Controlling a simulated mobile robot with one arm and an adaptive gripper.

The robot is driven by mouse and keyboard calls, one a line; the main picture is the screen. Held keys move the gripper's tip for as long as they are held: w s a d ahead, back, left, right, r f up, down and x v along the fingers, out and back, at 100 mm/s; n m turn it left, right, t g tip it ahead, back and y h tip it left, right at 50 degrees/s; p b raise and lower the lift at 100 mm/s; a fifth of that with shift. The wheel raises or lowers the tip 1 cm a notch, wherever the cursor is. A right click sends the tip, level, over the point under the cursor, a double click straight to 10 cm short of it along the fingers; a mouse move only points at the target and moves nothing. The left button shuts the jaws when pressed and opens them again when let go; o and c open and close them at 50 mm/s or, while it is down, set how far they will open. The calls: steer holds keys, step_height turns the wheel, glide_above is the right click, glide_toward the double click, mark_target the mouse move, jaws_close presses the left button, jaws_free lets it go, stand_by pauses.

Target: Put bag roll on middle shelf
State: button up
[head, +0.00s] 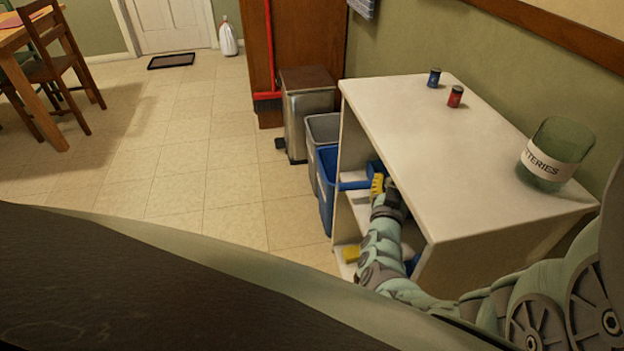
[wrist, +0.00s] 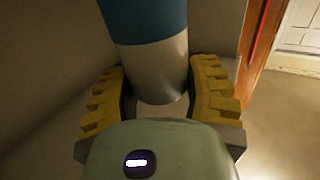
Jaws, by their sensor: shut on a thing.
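My gripper (head: 378,184) is at the open front of the white shelf unit (head: 440,120), just below its top board. In the wrist view its yellow fingers (wrist: 161,78) are closed on either side of a cylinder, which looks like the bag roll (wrist: 150,55), with a pale grey end and a blue band. The far end of the roll runs out of the picture. In the head view my arm hides much of the shelf opening, and a middle board (head: 360,207) shows only partly. I cannot tell whether the roll touches it.
A blue bin (head: 325,190), a grey bin (head: 322,130) and a steel trash can (head: 306,110) stand left of the unit. On top are a blue can (head: 434,77), a red can (head: 455,97) and a batteries jar (head: 555,155). A yellow item (head: 350,253) sits low inside.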

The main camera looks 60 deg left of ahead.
steer(key=shift+s+f+b, duration=0.15)
steer(key=shift+f+b, duration=0.2)
steer(key=shift+f, duration=0.75)
steer(key=shift+f, duration=0.15)
steer(key=o, duration=1.3)
steer(key=p+v, duration=0.1)
steer(key=v, duration=1)
steer(key=shift+s+d+p, duration=0.3)
